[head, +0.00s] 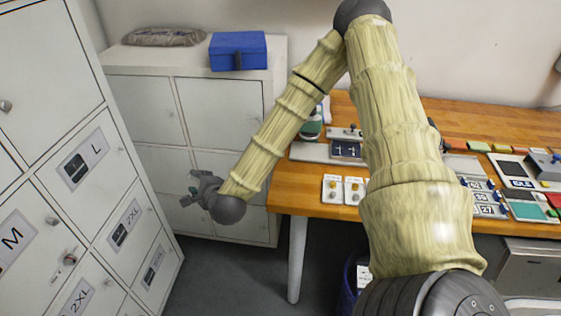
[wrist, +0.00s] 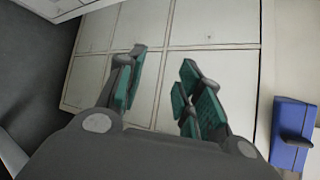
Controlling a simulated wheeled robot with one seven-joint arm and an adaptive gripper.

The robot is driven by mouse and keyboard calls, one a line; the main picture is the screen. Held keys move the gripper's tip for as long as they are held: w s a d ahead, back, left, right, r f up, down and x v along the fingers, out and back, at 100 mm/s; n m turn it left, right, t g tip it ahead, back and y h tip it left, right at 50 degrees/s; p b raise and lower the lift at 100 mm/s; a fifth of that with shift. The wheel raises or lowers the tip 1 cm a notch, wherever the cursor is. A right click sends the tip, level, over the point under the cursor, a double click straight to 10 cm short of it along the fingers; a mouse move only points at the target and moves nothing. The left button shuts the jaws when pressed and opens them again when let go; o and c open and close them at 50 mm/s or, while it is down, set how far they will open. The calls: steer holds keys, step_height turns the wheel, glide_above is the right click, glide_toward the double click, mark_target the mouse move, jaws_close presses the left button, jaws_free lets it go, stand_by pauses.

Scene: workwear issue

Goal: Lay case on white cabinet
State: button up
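A blue case (head: 238,51) with a dark handle or latch lies on top of the white cabinet (head: 224,118), near the cabinet's right end. The case also shows at the right edge of the wrist view (wrist: 291,135), apart from my fingers. My gripper (head: 193,193) is in front of the cabinet's doors, lower than its top and below the case. The cabinet's doors (wrist: 190,75) show behind the fingers.
A grey-brown folded bundle (head: 164,37) lies on the cabinet top, left of the case. White lockers with size labels (head: 87,160) stand close on the left. A wooden workbench (head: 300,190) with several small items is on the right. Grey floor is clear between.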

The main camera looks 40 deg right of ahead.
steer(key=s+a+f+n+g+y, duration=0.1)
steer(key=s+a+f+n+g, duration=0.2)
steer(key=s+f+n, duration=0.55)
steer(key=s+a+f+n+g+y, duration=0.2)
steer(key=s+a+f+n+g, duration=0.25)
steer(key=s+f, duration=0.7)
steer(key=s+d+f+n+g+h, duration=0.1)
steer(key=s+d+f+n+g, duration=0.1)
steer(key=s+n, duration=0.3)
steer(key=s+d+f+n+g, duration=0.3)
steer(key=s+f+n, duration=0.2)
steer(key=s, duration=0.9)
steer(key=shift+d+f+n+h, duration=0.15)
steer(key=shift+f+n+h, duration=0.05)
steer(key=shift+n+h, duration=0.25)
steer(key=shift+w+g, duration=0.1)
steer(key=shift+g, duration=0.15)
